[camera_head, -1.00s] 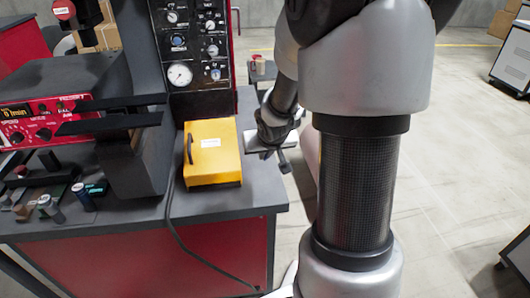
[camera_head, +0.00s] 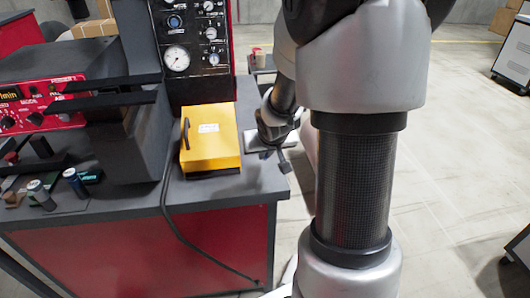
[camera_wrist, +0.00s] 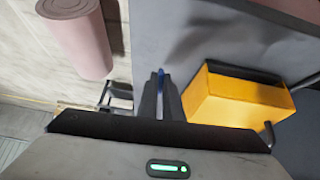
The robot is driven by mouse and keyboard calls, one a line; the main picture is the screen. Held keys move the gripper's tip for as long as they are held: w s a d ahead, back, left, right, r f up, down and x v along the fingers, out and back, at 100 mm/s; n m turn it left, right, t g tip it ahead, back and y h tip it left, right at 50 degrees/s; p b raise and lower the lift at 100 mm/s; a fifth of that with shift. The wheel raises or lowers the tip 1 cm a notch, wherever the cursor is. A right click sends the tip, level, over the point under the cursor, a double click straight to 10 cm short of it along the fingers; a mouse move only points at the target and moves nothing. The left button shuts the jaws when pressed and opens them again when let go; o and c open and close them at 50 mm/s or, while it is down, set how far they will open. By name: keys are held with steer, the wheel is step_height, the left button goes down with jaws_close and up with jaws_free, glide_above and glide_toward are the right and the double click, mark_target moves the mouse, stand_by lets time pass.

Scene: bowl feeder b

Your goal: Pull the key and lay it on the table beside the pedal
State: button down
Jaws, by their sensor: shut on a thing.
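The yellow pedal box (camera_head: 210,140) with a dark handle-like bar sits near the right end of the grey table (camera_head: 205,190). In the wrist view the pedal (camera_wrist: 240,98) is just right of my fingers. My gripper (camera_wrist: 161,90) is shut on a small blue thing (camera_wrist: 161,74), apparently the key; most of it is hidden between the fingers. In the head view my gripper (camera_head: 276,153) is right of the pedal, near the table's right edge, partly hidden by my wrist. I cannot tell whether the key touches the table.
A gauge panel (camera_head: 192,50) stands behind the pedal. A black cable (camera_head: 170,215) hangs over the table front. A red instrument (camera_head: 40,105) and small cylinders (camera_head: 40,192) are at the left. A pink roll (camera_wrist: 78,38) lies beyond the table edge in the wrist view.

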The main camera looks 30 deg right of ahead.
steer(key=shift+f+b, duration=1.05)
steer(key=shift+f, duration=0.1)
steer(key=c, duration=1.8)
jaws_free()
steer(key=shift+c, duration=0.2)
steer(key=shift+r, duration=0.1)
